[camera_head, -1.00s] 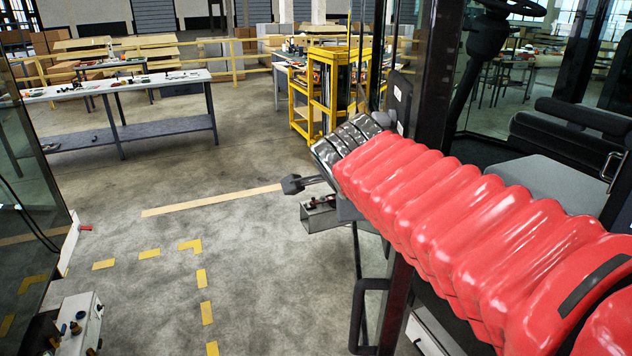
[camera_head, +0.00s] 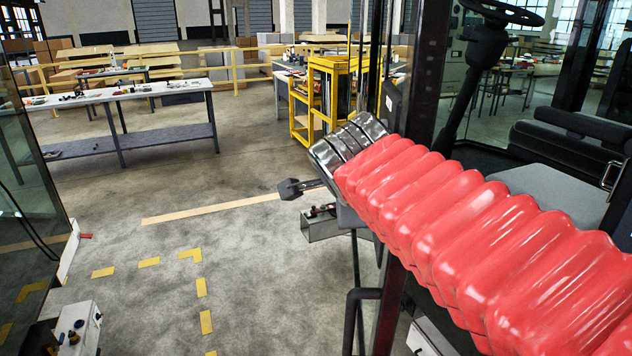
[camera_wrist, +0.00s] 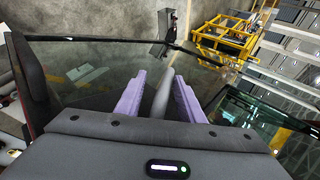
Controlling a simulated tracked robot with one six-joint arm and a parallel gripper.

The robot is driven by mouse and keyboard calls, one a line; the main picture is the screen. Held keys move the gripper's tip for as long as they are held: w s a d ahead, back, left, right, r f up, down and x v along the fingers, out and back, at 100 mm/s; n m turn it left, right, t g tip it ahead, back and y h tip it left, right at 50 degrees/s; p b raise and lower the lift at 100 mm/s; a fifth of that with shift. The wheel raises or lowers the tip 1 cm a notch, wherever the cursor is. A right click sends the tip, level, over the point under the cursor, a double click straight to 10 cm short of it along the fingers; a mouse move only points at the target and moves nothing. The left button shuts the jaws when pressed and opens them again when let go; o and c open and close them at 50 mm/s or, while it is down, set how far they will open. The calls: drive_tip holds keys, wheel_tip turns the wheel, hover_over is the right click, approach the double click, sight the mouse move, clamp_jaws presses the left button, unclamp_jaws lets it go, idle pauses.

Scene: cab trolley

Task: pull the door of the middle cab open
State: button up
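The middle cab (camera_head: 430,80) stands at the right in the head view, with a dark pillar, steering wheel and seat. In the wrist view a large dark-edged glass pane (camera_wrist: 90,60), seemingly its door, spreads in front of my gripper. My gripper (camera_wrist: 159,77) has two purple fingers standing apart. A grey round bar (camera_wrist: 163,97), apparently the door handle, lies between them, with a gap on its left side; contact on the right cannot be told. In the head view my red-sleeved arm hides the fingers and most of the door.
A glass panel (camera_head: 30,140) of another cab stands at the left edge, with a control box (camera_head: 75,325) below. A workbench (camera_head: 120,95) and a yellow cart (camera_head: 320,95) stand behind. The marked floor between is clear.

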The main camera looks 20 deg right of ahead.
drive_tip(key=v, duration=1.1)
drive_tip(key=shift+r, duration=0.1)
drive_tip(key=shift+c, duration=0.4)
